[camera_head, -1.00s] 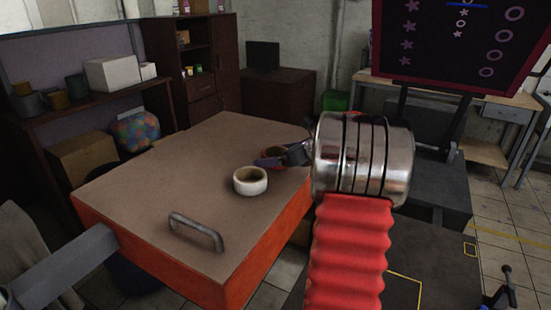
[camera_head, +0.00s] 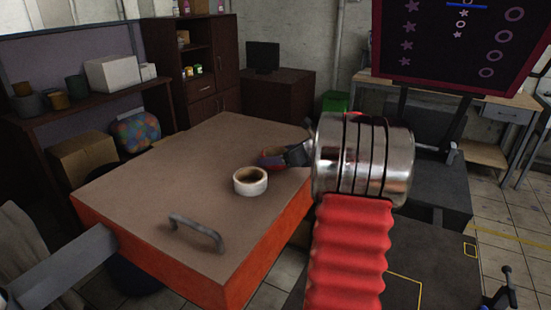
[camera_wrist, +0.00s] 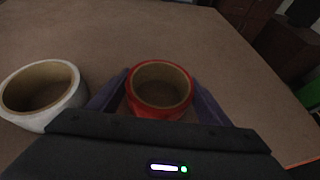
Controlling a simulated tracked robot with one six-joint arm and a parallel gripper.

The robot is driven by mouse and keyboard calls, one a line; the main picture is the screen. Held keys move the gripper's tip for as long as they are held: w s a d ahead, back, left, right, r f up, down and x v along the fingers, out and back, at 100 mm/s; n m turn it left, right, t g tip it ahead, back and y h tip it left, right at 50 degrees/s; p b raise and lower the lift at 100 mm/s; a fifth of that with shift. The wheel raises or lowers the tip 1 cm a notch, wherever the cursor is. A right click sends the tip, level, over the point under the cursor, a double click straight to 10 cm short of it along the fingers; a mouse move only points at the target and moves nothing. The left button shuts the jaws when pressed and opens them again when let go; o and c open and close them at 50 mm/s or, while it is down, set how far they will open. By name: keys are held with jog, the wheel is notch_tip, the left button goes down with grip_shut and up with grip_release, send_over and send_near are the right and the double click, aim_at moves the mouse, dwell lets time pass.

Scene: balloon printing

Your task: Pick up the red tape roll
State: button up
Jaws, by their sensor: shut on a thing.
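The red tape roll (camera_wrist: 158,112) is between the two purple fingers of my gripper (camera_wrist: 160,98) in the wrist view. The fingers are shut on its outer sides. In the head view the red tape roll (camera_head: 270,158) shows only in part, as my gripper (camera_head: 276,158) and wrist cover much of it. It is at the right side of the brown tabletop (camera_head: 150,180). I cannot tell whether it touches the surface or is slightly above it.
A white tape roll (camera_head: 250,181) lies close by on the tabletop, left of my gripper; it also shows in the wrist view (camera_wrist: 70,102). A grey handle (camera_head: 197,232) stands near the front edge. The tabletop's left and far parts are clear.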

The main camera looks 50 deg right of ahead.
notch_tip(320, 180, up, 10)
dwell(0.6)
dwell(0.5)
